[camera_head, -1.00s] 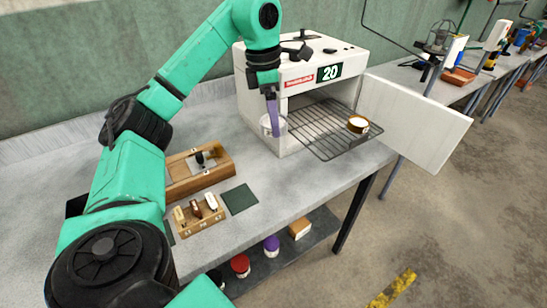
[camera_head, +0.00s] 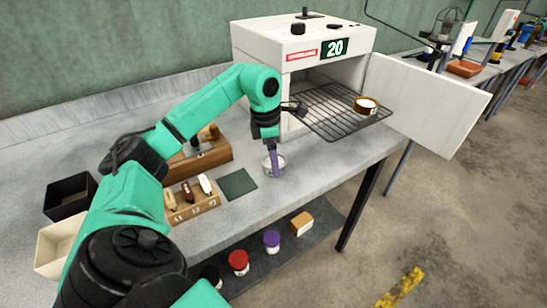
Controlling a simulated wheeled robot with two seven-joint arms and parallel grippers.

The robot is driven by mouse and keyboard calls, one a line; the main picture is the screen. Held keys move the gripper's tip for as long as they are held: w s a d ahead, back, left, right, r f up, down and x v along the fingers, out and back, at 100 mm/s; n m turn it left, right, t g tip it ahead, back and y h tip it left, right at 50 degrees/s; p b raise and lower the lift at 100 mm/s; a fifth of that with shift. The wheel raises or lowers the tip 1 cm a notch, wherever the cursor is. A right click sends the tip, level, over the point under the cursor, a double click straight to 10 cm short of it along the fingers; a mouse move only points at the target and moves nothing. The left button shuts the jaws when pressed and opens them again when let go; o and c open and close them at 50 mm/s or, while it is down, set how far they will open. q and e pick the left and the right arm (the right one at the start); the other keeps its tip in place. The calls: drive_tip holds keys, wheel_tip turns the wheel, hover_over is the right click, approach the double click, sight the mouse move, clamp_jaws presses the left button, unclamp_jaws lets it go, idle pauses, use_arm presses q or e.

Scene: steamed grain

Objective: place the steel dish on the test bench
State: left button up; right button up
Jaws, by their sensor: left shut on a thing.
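The steel dish (camera_head: 267,166) is a small round pale metal dish at the lower end of my left gripper (camera_head: 274,166). The gripper points down and is shut on the dish's rim. The dish is at or just above the grey test bench (camera_head: 322,160), in front of the oven; I cannot tell whether it touches the bench top. My right gripper is not in view.
The white oven (camera_head: 265,48) reads 20, with its door (camera_head: 425,100) open and its wire rack (camera_head: 345,122) pulled out. A brown-rimmed dish (camera_head: 366,105) sits on the rack. A dark green mat (camera_head: 237,184) and a wooden holder (camera_head: 192,207) lie left of the steel dish.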

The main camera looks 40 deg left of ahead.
use_arm(q)
drive_tip(key=shift+f, duration=0.1)
drive_tip(key=o, duration=1.2)
drive_tip(key=r+p, duration=0.1)
drive_tip(key=r, duration=0.7)
drive_tip(key=s+a+r+p, duration=0.1)
drive_tip(key=r, duration=0.3)
drive_tip(key=shift+s+r+p, duration=0.1)
drive_tip(key=shift+p, duration=0.2)
